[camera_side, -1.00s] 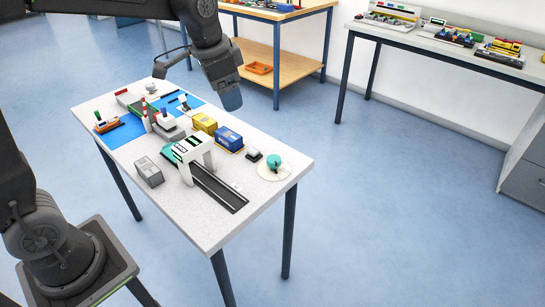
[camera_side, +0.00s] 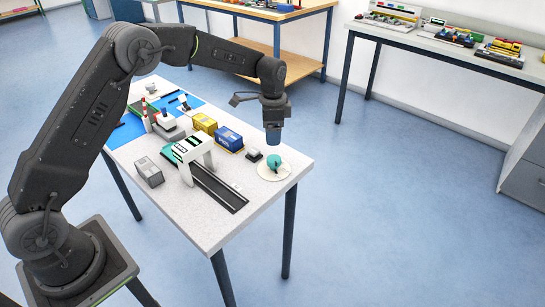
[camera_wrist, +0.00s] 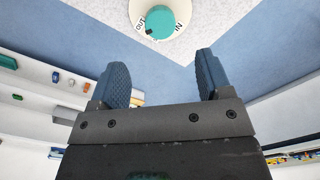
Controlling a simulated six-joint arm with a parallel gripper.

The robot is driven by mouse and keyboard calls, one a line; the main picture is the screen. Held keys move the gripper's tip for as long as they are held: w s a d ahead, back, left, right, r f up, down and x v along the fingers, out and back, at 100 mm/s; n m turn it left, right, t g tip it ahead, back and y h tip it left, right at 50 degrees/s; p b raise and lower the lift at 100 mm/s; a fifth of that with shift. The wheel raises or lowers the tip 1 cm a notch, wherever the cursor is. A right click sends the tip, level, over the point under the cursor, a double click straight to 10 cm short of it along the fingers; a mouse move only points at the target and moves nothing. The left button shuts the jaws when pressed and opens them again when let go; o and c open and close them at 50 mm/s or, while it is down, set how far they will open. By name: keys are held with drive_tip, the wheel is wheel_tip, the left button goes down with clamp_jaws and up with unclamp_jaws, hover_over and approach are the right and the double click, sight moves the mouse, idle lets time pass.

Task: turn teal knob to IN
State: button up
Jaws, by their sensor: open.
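The teal knob (camera_side: 274,161) sits on a round cream dial plate (camera_side: 264,174) at the near right corner of the table. In the wrist view the knob (camera_wrist: 160,22) is near the top edge, with OUT on the dial at its left and IN at its right. A small mark at the knob's lower left lies close to OUT. My gripper (camera_side: 273,138) hangs above the dial, pointing down. In the wrist view its blue fingers (camera_wrist: 160,65) are apart with nothing between them, and the knob shows beyond their tips.
A small dark-and-white block (camera_side: 254,154) stands just left of the dial. A blue container (camera_side: 229,139), a yellow container (camera_side: 204,123) and a white gantry crane (camera_side: 194,158) over a dark track (camera_side: 220,188) stand farther left. The table's right edge is close to the dial.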

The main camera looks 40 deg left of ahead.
sight(272, 158)
wheel_tip(272, 158, down, 10)
drive_tip(key=shift+r, duration=0.1)
idle(0.4)
drive_tip(key=c, duration=0.9)
